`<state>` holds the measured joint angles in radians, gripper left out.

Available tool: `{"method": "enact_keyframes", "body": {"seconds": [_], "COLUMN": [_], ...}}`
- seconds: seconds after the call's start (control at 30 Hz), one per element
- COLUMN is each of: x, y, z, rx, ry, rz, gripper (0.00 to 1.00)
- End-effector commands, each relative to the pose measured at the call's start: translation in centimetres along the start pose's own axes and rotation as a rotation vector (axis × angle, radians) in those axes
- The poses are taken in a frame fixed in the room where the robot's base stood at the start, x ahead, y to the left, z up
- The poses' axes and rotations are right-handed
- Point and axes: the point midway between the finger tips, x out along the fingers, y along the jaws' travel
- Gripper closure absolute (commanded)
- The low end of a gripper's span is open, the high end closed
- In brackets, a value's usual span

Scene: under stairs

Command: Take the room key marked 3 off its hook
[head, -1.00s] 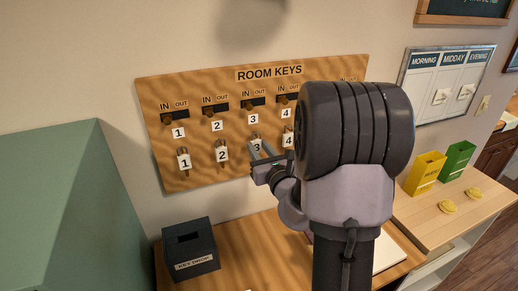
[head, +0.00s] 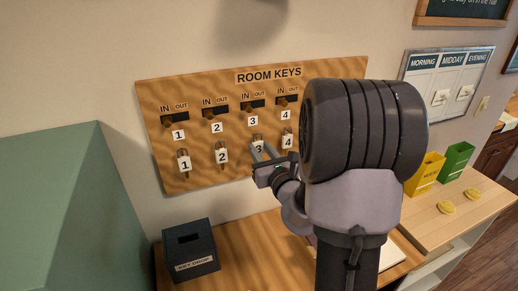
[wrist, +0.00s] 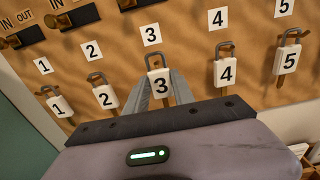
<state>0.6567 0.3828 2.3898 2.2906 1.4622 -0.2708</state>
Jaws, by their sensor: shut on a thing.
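The key marked 3 (wrist: 158,84) has a white tag and a grey loop at its top. It is at the board's lower row, between the keys marked 2 (wrist: 104,96) and 4 (wrist: 224,72). My gripper (head: 262,153) is at this key, and its fingers are shut on it in the wrist view (wrist: 160,92). In the head view the tag marked 3 (head: 258,148) is partly covered by the fingers. The loop is close to the board, and I cannot tell whether it is clear of its hook.
The ROOM KEYS board (head: 205,92) has IN/OUT sliders above the hooks. Keys 1 (wrist: 59,107) and 5 (wrist: 288,60) hang on either side. A dark key drop box (head: 190,250) stands on the wooden counter (head: 245,245) below. Yellow (head: 425,174) and green boxes (head: 457,160) stand at right.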

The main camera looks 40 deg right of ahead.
Motion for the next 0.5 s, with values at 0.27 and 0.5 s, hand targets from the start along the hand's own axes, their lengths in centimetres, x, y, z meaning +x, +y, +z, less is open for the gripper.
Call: {"method": "enact_keyframes", "body": {"seconds": [0.27, 0.5], "x": [-2.0, -3.3], "y": [0.0, 0.0], "z": [-0.1, 0.0], "rx": [0.000, -0.001], "ry": [0.000, 0.000], "rz": [-0.001, 0.000], "gripper": [1.00, 1.00]}}
